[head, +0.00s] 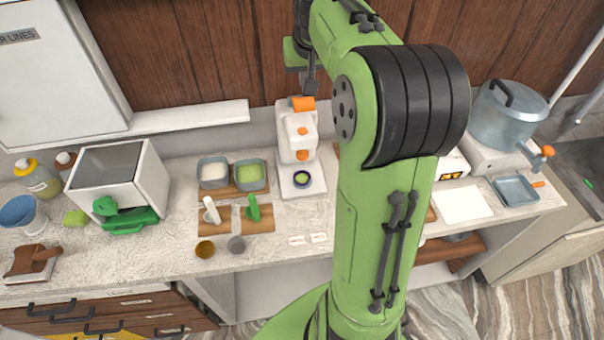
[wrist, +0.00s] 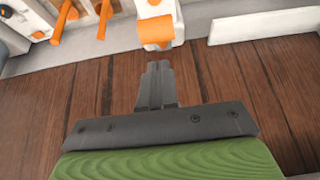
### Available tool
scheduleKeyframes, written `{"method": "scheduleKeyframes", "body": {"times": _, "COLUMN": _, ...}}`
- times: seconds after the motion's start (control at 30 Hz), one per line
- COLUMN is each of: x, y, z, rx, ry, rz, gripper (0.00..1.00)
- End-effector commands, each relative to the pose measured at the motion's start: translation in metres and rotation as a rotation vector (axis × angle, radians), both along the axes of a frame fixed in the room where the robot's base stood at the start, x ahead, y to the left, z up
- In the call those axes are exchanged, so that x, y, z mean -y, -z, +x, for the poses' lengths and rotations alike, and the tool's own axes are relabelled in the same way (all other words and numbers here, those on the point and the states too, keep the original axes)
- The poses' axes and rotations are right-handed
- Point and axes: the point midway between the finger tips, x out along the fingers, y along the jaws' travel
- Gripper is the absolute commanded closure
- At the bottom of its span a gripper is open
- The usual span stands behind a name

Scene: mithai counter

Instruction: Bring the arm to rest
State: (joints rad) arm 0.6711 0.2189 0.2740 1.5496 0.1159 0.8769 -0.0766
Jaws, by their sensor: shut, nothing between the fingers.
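My green arm rises through the middle of the head view and bends away toward the wooden wall. My gripper (wrist: 157,78) shows in the wrist view with its dark fingers together and nothing between them. It points toward a white machine with an orange knob (wrist: 156,30), with wood panelling behind the fingers. I cannot tell how far the fingers are from the machine.
A large pot (head: 507,115) and a blue tray (head: 516,190) stand at right. A white ledge (head: 190,114) runs along the wall.

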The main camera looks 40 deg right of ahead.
Motion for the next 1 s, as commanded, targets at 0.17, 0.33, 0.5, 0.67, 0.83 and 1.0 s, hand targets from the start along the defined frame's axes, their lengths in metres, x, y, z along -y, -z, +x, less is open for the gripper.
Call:
{"method": "scheduleKeyframes", "body": {"times": 0.17, "x": 0.000, "y": -0.005, "z": 0.000, "rx": 0.000, "ry": 0.000, "rz": 0.000, "gripper": 1.00}}
{"method": "scheduleKeyframes", "body": {"times": 0.33, "x": 0.000, "y": -0.004, "z": 0.000, "rx": 0.000, "ry": 0.000, "rz": 0.000, "gripper": 1.00}}
{"method": "scheduleKeyframes", "body": {"times": 0.5, "x": 0.000, "y": -0.004, "z": 0.000, "rx": 0.000, "ry": 0.000, "rz": 0.000, "gripper": 1.00}}
{"method": "scheduleKeyframes", "body": {"times": 0.67, "x": -0.032, "y": -0.006, "z": -0.015, "rx": -0.008, "ry": -0.048, "rz": -0.020, "gripper": 1.00}}
{"method": "scheduleKeyframes", "body": {"times": 0.83, "x": -0.119, "y": 0.004, "z": -0.085, "rx": -0.023, "ry": -0.187, "rz": -0.059, "gripper": 1.00}}
{"method": "scheduleKeyframes", "body": {"times": 1.0, "x": -0.178, "y": 0.042, "z": -0.174, "rx": -0.017, "ry": -0.323, "rz": -0.049, "gripper": 1.00}}
